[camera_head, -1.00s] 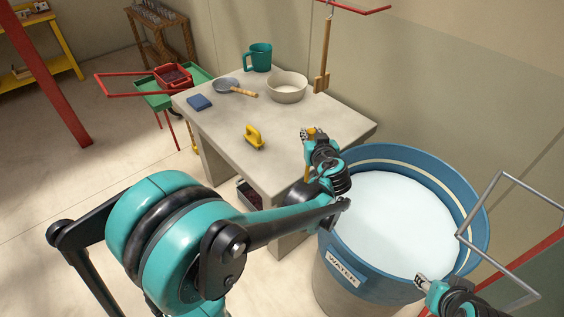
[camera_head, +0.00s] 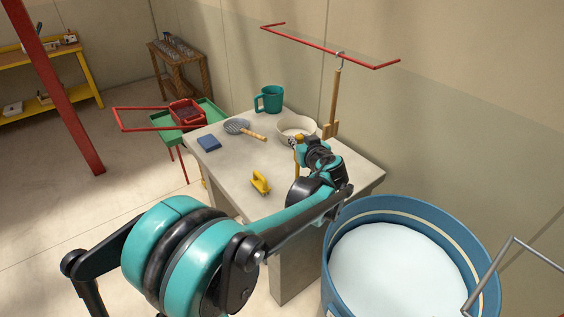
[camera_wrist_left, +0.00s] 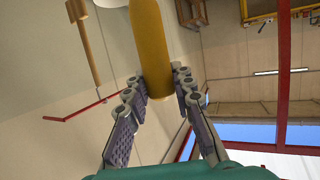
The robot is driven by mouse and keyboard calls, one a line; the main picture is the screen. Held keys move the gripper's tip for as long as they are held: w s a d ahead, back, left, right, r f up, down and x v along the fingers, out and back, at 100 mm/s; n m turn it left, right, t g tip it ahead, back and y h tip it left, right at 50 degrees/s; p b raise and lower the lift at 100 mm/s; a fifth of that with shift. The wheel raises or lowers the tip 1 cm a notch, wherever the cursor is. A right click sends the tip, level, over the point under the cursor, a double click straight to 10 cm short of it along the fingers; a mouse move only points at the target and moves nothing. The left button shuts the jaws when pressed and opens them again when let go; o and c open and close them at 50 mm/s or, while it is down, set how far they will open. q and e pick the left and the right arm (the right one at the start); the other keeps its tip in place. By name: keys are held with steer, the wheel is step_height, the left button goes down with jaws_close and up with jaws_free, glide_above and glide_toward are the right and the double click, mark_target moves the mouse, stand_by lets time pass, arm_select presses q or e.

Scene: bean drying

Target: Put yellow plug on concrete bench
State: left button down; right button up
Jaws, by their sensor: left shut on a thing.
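My left gripper (camera_head: 301,143) is shut on the yellow plug (camera_head: 297,164), a long yellow-orange rounded rod. It hangs about upright over the back right part of the concrete bench (camera_head: 229,174), in front of the pale bowl. Whether its lower end touches the bench I cannot tell; my arm hides part of that area. In the left wrist view the plug (camera_wrist_left: 152,45) stands between the two fingers of my left gripper (camera_wrist_left: 158,86). My right gripper is not in view.
A blue water barrel (camera_head: 335,285) stands at right.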

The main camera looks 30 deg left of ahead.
arm_select(q)
steer(key=a+f+b, duration=0.2)
steer(key=a+f, duration=0.3)
steer(key=f, duration=0.2)
steer(key=shift+s+a+f, duration=0.25)
steer(key=shift+a, duration=0.15)
steer(key=shift+f, duration=0.15)
steer(key=c, duration=1.3)
jaws_free()
